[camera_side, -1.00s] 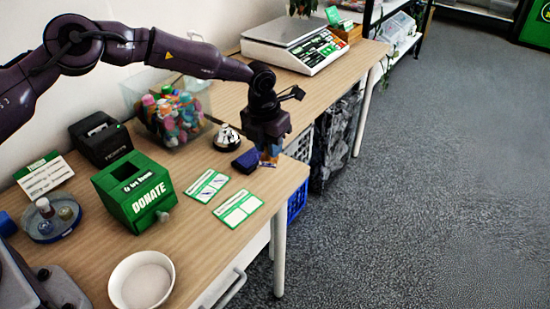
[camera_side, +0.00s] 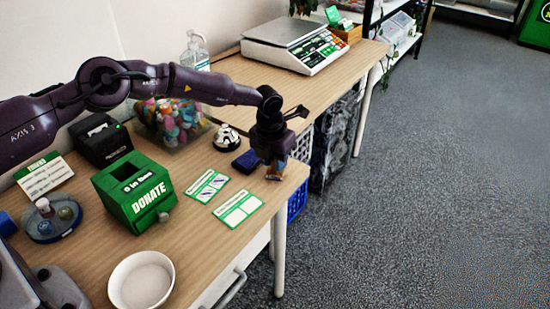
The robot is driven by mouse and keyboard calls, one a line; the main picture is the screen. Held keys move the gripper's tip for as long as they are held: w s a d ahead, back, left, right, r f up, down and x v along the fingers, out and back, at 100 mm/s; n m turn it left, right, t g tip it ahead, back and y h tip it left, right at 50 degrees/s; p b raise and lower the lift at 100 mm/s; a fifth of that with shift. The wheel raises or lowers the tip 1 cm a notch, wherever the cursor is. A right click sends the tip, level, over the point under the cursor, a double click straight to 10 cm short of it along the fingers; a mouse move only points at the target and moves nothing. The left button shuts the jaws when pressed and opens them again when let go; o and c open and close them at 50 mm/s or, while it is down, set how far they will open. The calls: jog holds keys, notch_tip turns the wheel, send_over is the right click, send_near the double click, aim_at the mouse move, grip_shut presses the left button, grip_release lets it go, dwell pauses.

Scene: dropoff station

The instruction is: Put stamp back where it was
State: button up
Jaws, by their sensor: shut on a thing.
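My gripper (camera_side: 274,159) is at the right end of the near table, shut on a small stamp (camera_side: 275,172). Only the stamp's lower part shows below the fingers, tan with some blue. It is at or just above the tabletop near the edge; I cannot tell whether it touches. A dark blue ink pad (camera_side: 246,162) lies just left of my gripper. Two green-and-white cards lie to the left and nearer: one with marks in its boxes (camera_side: 207,186) and one that looks blank (camera_side: 238,208).
A silver bell (camera_side: 227,138) and a clear bin of colourful items (camera_side: 172,122) stand behind. A green donate box (camera_side: 134,192), a black printer (camera_side: 101,139) and a white bowl (camera_side: 141,281) are further left. A scale (camera_side: 300,44) is on the far table.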

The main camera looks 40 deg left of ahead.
jog(key=o, duration=0.8)
notch_tip(320, 180, up, 13)
jog(key=s, duration=0.2)
notch_tip(320, 180, up, 11)
jog(key=n+t+y, duration=0.1)
jog(key=n, duration=0.6)
send_over(271, 175)
jog(key=s+a, duration=0.1)
jog(key=s, duration=0.5)
jog(key=s+a+r+n+t, duration=0.1)
jog(key=s+a+r+n, duration=0.3)
jog(key=s+r+n, duration=0.4)
jog(key=s+a+n, duration=0.2)
jog(key=s+n, duration=0.5)
jog(key=s+a+n+t, duration=0.1)
jog(key=s+a+n, duration=0.1)
jog(key=s+n, duration=0.5)
jog(key=s+a+n+t, duration=0.1)
jog(key=s+a+n, duration=0.1)
jog(key=s+n, duration=0.5)
jog(key=shift+s+a+f+h, duration=0.1)
jog(key=shift+s+a+h, duration=0.1)
jog(key=shift+s, duration=0.3)
jog(key=shift+s+a+f+h, duration=0.1)
jog(key=shift+s+h, duration=0.1)
jog(key=shift+s, duration=0.25)
